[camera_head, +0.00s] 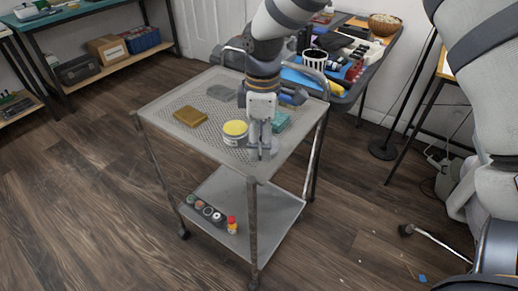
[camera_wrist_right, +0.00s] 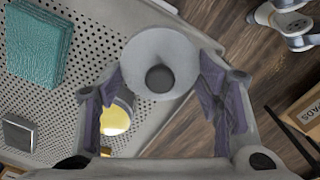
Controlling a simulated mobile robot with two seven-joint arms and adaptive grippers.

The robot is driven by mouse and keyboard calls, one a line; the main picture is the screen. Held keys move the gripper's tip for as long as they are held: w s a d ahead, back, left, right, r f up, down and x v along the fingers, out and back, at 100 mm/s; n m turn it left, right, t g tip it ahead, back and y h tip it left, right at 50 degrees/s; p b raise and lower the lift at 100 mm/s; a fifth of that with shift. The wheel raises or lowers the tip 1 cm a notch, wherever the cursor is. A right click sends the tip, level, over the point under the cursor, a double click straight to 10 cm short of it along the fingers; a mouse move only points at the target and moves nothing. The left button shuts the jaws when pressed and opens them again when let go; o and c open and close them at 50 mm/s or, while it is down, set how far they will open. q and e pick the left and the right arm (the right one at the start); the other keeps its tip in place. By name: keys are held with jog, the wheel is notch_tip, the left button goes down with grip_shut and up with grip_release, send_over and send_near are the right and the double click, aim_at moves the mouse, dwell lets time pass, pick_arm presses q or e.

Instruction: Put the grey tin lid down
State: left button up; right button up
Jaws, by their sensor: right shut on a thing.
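My right gripper (camera_head: 262,152) points down over the front right part of the grey cart top (camera_head: 185,140). In the right wrist view its fingers (camera_wrist_right: 165,85) are shut on the grey tin lid (camera_wrist_right: 160,48), a round disc with a dark knob. In the head view the lid is hard to make out behind the fingers. An open tin with yellow contents (camera_head: 235,133) stands just left of the gripper; in the right wrist view it (camera_wrist_right: 115,120) is partly hidden by a finger. My left gripper is not in view.
The perforated cart top holds a brown-yellow block (camera_head: 190,116), a grey pad (camera_head: 221,93) and a teal stack (camera_head: 280,122). The cart top's front left is clear. A cluttered table stands behind.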

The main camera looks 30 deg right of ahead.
aim_at(262, 143)
jog(key=shift+w+d+f, duration=0.1)
jog(key=shift+f, duration=1.75)
jog(key=o, duration=0.9)
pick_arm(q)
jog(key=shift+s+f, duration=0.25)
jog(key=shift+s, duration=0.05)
pick_arm(e)
jog(key=shift+o, duration=0.2)
notch_tip(262, 143, up, 12)
jog(key=shift+r+p, duration=0.15)
jog(key=shift+p, duration=0.35)
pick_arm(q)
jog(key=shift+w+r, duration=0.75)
